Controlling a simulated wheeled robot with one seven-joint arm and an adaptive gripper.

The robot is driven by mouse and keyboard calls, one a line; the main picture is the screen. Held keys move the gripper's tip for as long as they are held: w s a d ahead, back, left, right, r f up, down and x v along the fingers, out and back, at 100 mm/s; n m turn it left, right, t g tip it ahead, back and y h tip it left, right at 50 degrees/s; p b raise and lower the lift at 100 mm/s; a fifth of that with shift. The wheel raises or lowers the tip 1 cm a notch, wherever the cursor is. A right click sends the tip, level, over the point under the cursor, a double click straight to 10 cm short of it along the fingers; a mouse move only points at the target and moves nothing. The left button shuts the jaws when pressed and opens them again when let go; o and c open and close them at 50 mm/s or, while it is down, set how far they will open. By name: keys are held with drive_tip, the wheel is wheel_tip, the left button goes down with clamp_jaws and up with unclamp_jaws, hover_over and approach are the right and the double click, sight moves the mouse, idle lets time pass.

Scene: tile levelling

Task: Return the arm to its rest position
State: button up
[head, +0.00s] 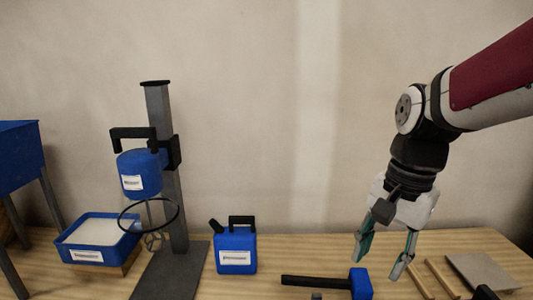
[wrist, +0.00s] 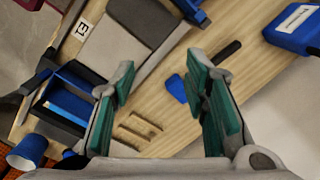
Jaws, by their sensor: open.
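My gripper (head: 383,256) is at the right of the head view, pointing down above the wooden table (head: 215,288). Its two teal-padded fingers are spread apart, with nothing between them. In the wrist view my gripper (wrist: 165,100) shows with the fingers at either side and the table beneath. My arm reaches in from the upper right of the head view. A blue-headed mallet (head: 360,283) with a dark handle lies on the table, left of and below the fingers. It also shows in the wrist view, past the right finger.
A blue jug (head: 236,250), a mixer stand (head: 168,220) and a blue tub of pale material (head: 75,249) stand to the left. Wooden strips (head: 440,279) and a grey tile (head: 483,270) lie at right. A blue cup (wrist: 27,152) shows in the wrist view.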

drive_tip(key=s+n+h, duration=0.1)
drive_tip(key=s+n, duration=0.8)
drive_tip(key=s, duration=1.2)
wheel_tip(320, 180, up, 21)
drive_tip(key=t+p, duration=0.4)
drive_tip(key=p, duration=1.5)
drive_tip(key=shift+d+n, duration=0.2)
drive_tip(key=shift+n, duration=0.1)
